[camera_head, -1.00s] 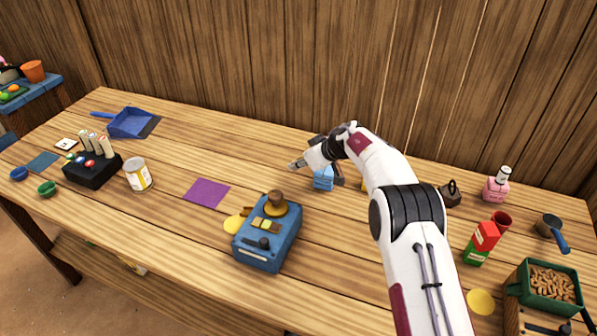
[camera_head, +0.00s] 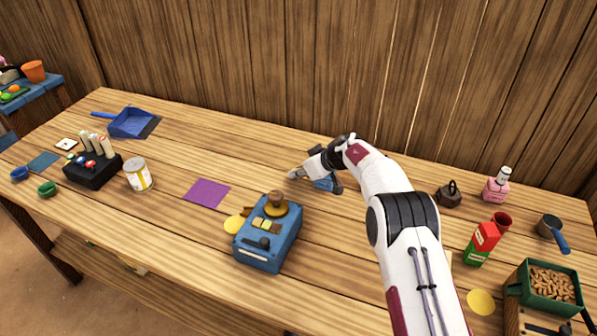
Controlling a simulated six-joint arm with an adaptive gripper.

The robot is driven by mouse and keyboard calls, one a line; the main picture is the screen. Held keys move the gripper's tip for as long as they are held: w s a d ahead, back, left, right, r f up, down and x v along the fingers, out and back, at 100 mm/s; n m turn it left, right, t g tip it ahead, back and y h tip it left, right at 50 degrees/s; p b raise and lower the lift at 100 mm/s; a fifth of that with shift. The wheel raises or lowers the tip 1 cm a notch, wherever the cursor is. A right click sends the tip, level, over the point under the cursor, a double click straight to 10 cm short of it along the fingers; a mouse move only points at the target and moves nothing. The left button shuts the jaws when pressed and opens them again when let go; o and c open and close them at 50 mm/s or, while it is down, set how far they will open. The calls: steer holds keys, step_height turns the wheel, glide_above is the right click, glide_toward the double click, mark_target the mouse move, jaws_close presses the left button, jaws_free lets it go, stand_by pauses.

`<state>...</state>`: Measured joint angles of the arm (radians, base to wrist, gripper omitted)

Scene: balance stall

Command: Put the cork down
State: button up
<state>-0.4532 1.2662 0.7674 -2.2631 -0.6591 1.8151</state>
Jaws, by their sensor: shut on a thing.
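My gripper (camera_head: 296,174) is left of my bent wrist, over the middle back of the table. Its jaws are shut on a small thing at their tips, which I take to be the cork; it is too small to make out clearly. I cannot tell if it touches the table. A blue scale (camera_head: 268,247) with a round brass pan (camera_head: 289,210) stands in front of the gripper, nearer the camera. A brown rounded object (camera_head: 276,197) sits on the pan.
A blue object (camera_head: 325,184) is partly hidden behind my gripper. A can (camera_head: 138,175) and black rack (camera_head: 93,171) stand left. Bare wood lies between mat and gripper.

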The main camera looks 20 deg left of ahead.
steer(key=shift+s+d+f, duration=0.1)
steer(key=shift+d+f, duration=0.05)
steer(key=shift+f, duration=0.35)
steer(key=shift+s+d+f, duration=0.1)
steer(key=shift+f, duration=0.35)
steer(key=shift+c, duration=0.2)
steer(key=o, duration=0.4)
steer(key=shift+w+d, duration=0.1)
steer(key=shift+o, duration=0.2)
steer(key=shift+r, duration=0.55)
steer(key=shift+s+d+r, duration=0.1)
steer(key=shift+d+r, duration=0.15)
steer(key=shift+r, duration=0.25)
steer(key=shift+s+d+r, duration=0.1)
steer(key=shift+d+r, duration=0.1)
steer(key=shift+r, duration=0.3)
steer(key=v, duration=1)
steer(key=shift+r, duration=0.1)
